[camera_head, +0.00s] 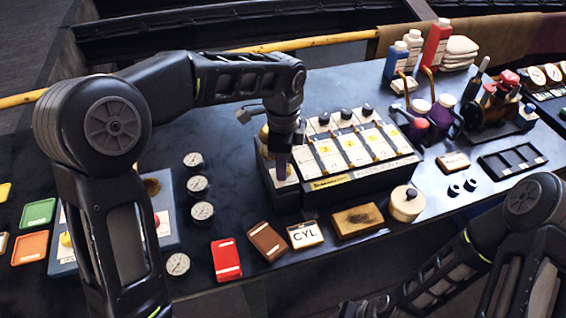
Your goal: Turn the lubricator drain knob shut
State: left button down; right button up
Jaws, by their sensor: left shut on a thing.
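The lubricator (354,150) is a dark bank of several white-faced units with yellow marks and black knobs on top, in the middle of the bench. My left gripper (282,168) points down at its leftmost unit, at the near left end. It is shut on what appears to be the drain knob there. The fingers and wrist hide most of the knob, so I cannot tell how far it is turned. My right arm is at the lower right, and its fingertips are not visible.
Several round gauges (203,211) lie left of the lubricator. A red card (226,259), a brown card (267,241), a CYL plate (305,234), a wooden block (357,220) and a round tin (406,204) line the front. Purple jugs (443,110) and bottles (396,60) stand behind right.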

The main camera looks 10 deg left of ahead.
pick_arm(q)
jog(key=n+b, duration=0.1)
jog(key=n, duration=0.3)
jog(key=n+b, duration=0.1)
jog(key=n, duration=0.8)
jog(key=shift+d+n+b, duration=0.1)
jog(key=shift+n+b, duration=0.2)
jog(key=shift+b, duration=0.05)
jog(key=shift+n, duration=2.2)
jog(key=c, duration=1.1)
grip_release()
jog(key=shift+o, duration=0.2)
jog(key=shift+r, duration=0.1)
